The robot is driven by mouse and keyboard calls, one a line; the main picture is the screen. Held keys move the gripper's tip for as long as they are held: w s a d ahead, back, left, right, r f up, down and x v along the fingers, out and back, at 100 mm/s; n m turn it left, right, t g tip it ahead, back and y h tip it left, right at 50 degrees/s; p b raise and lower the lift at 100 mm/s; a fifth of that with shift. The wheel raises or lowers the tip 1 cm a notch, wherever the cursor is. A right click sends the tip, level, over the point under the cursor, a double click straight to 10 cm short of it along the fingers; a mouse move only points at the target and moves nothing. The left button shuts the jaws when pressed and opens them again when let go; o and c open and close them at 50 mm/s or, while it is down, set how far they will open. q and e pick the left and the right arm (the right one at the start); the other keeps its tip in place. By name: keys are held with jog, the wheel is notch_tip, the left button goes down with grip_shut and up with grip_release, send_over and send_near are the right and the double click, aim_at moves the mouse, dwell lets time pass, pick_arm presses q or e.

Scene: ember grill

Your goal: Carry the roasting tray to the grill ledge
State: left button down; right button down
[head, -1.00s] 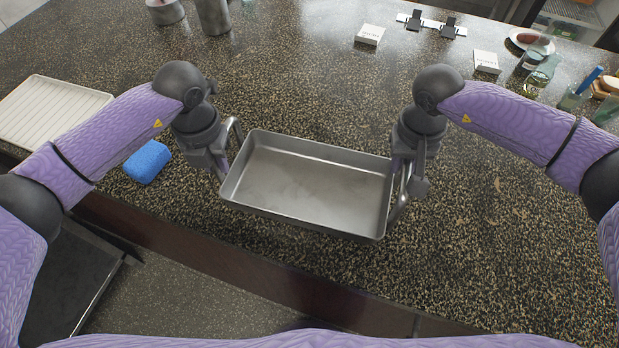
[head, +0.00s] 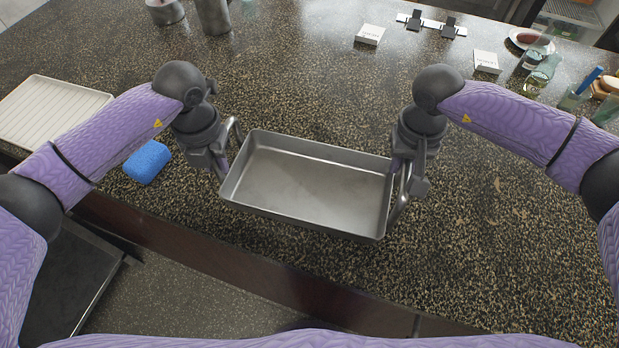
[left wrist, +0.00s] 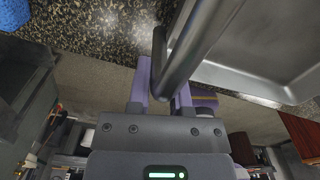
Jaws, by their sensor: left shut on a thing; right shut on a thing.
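The roasting tray (head: 310,188) is an empty, grey metal pan with a loop handle at each end, in the middle of the head view over the front part of the counter. My left gripper (head: 224,170) is shut on its left handle. In the left wrist view the fingers (left wrist: 163,95) close around the handle bar, and part of the tray (left wrist: 265,45) shows at the upper right. My right gripper (head: 402,180) is shut on the right handle. The tray looks about level; whether it touches the counter is hard to tell. I cannot make out the grill ledge for certain.
A blue sponge (head: 147,161) lies left of the tray. A ribbed white tray (head: 48,112) sits at the far left of the speckled counter (head: 300,90). Metal pots (head: 212,15) stand at the back left, small white cards, glasses and a plate (head: 531,41) at the back right.

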pick_arm(q)
jog(key=shift+a, duration=0.1)
pick_arm(e)
jog(key=shift+d, duration=0.1)
